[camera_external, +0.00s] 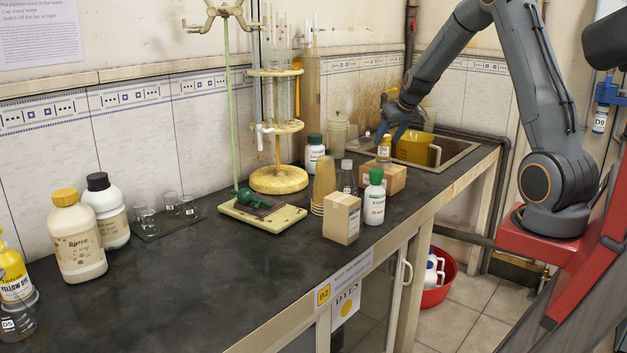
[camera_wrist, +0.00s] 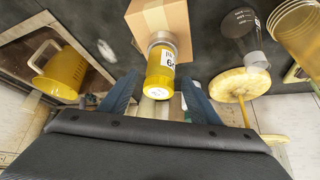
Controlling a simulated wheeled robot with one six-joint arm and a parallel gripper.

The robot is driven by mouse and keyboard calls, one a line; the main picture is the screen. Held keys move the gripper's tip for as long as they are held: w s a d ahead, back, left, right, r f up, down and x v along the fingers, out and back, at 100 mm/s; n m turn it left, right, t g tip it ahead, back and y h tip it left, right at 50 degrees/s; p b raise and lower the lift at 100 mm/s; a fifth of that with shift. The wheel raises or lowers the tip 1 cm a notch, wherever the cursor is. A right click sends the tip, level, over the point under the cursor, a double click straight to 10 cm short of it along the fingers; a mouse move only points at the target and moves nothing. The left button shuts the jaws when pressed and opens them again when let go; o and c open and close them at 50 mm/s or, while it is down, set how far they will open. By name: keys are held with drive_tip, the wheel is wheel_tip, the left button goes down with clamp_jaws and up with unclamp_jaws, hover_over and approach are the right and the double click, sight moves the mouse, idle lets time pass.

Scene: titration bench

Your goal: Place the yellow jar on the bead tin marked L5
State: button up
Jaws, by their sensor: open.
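The yellow jar (camera_external: 384,149) stands upright on a cardboard box (camera_external: 397,178) in the external view, near the sink. It also shows in the wrist view (camera_wrist: 160,72) with a white label, which is only partly readable. My gripper (camera_external: 393,122) is at the jar, above the box. In the wrist view my gripper (camera_wrist: 158,90) is open, with one blue finger on each side of the jar and gaps between. I cannot make out a bead tin marked L5 in either view.
A green-capped white bottle (camera_external: 374,198), stacked tan cups (camera_external: 324,182) and another cardboard box (camera_external: 342,218) stand left of the jar's box. A yellow jug (camera_external: 413,148) is in the sink behind. The dark counter's (camera_external: 180,280) front left is mostly clear.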

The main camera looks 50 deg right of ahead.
drive_tip(key=b+v, duration=0.1)
drive_tip(key=v, duration=0.7)
idle(0.4)
